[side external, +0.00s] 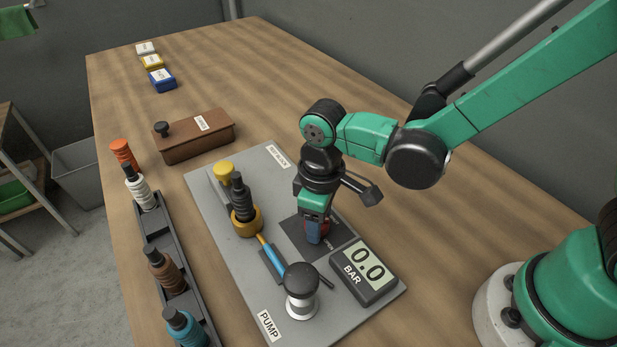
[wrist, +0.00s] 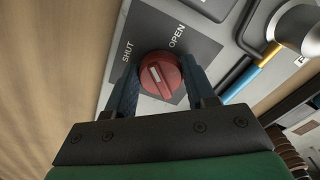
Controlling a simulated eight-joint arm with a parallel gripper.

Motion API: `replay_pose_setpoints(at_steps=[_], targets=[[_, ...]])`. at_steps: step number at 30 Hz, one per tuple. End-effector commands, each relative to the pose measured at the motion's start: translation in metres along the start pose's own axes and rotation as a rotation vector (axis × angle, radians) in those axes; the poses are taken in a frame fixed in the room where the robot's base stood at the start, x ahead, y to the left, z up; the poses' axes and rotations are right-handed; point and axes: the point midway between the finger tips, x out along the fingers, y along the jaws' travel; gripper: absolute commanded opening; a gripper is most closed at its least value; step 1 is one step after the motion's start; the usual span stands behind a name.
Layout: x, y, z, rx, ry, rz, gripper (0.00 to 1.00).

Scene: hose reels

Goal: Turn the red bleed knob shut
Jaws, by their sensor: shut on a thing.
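The red bleed knob (wrist: 160,76) sits on a dark square plate (wrist: 205,47) printed SHUT at left and OPEN at upper right in the wrist view. A short pale mark shows on its grip bar; I cannot tell exactly which word it lines up with. My gripper (wrist: 161,82) has one blue finger on each side of the knob and is shut on it. In the side view my gripper (side external: 315,232) points down over the dark plate (side external: 298,244), and it mostly hides the knob.
A gauge (side external: 364,272) reading 0.0 BAR stands close beside my gripper. A rack of coloured fittings (side external: 187,298) stands at left.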

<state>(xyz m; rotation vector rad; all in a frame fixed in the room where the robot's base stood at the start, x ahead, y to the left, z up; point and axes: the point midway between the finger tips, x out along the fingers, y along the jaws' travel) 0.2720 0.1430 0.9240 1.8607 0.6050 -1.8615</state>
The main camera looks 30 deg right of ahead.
Motion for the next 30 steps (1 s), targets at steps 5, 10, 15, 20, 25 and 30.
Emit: replay_pose_setpoints(at_steps=[5,10,15,20,25,30], targets=[[-0.0003,0.0007,-0.0003,-0.165,0.0,0.0,0.0],[-0.0003,0.0013,-0.0004,-0.325,0.0,0.0,0.0],[-0.0003,0.0018,-0.0007,-0.472,0.001,0.0,0.0],[-0.0003,0.0021,-0.0009,-0.587,0.001,0.0,0.0],[-0.0003,0.0024,-0.0011,-0.677,0.001,0.0,0.0],[-0.0003,0.0025,-0.0012,-0.732,0.001,0.0,0.0]])
